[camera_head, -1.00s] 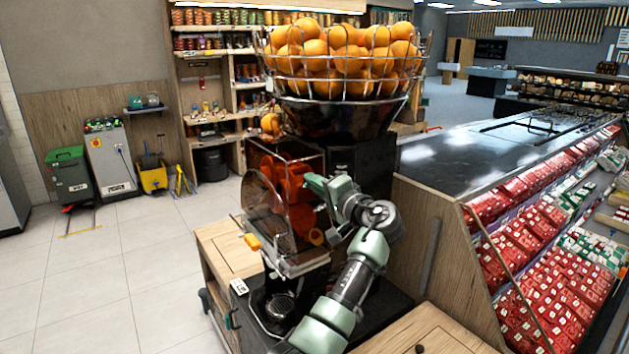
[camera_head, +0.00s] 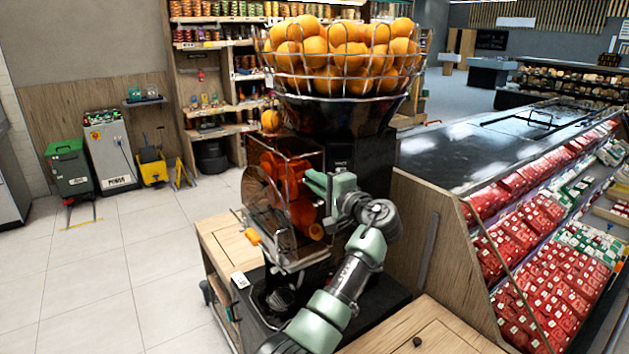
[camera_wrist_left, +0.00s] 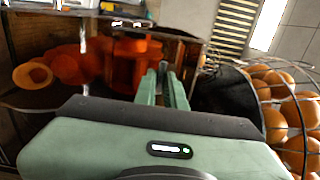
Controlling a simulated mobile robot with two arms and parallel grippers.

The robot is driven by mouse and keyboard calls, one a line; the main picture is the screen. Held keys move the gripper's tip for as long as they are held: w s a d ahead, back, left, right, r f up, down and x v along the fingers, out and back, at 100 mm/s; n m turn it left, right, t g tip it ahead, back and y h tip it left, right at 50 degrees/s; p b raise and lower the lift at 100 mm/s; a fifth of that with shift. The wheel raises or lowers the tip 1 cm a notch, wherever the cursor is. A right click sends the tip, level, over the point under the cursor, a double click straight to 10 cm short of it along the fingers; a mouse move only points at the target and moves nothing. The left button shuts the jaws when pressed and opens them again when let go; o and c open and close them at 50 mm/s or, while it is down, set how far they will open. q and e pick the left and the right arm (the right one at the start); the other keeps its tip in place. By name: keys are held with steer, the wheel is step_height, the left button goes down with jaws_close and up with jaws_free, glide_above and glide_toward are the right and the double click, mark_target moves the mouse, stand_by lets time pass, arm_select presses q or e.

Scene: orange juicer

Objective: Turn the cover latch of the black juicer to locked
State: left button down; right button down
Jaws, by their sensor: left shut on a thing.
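The black juicer (camera_head: 356,155) stands on a wooden cabinet, with a clear cover (camera_head: 262,205) over its orange-red pressing parts (camera_head: 290,178). My left gripper (camera_head: 314,182) is at the right edge of the cover, shut on the cover latch, which is mostly hidden between the fingers. In the left wrist view the two green fingers (camera_wrist_left: 162,88) are close together in front of the orange-red parts (camera_wrist_left: 130,62). How far the latch is turned cannot be told. My right gripper is not in view.
A dark-topped chilled counter (camera_head: 480,150) with red packs stands to the right. The tiled floor (camera_head: 110,280) at left is clear.

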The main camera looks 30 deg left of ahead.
arm_select(q)
steer(key=c, duration=1.5)
jaws_free()
steer(key=shift+d, duration=0.1)
steer(key=b+v, duration=0.3)
steer(key=v, duration=0.4)
steer(key=shift+s+d+b, duration=0.1)
steer(key=shift+d+b, duration=0.2)
steer(key=shift+b, duration=0.05)
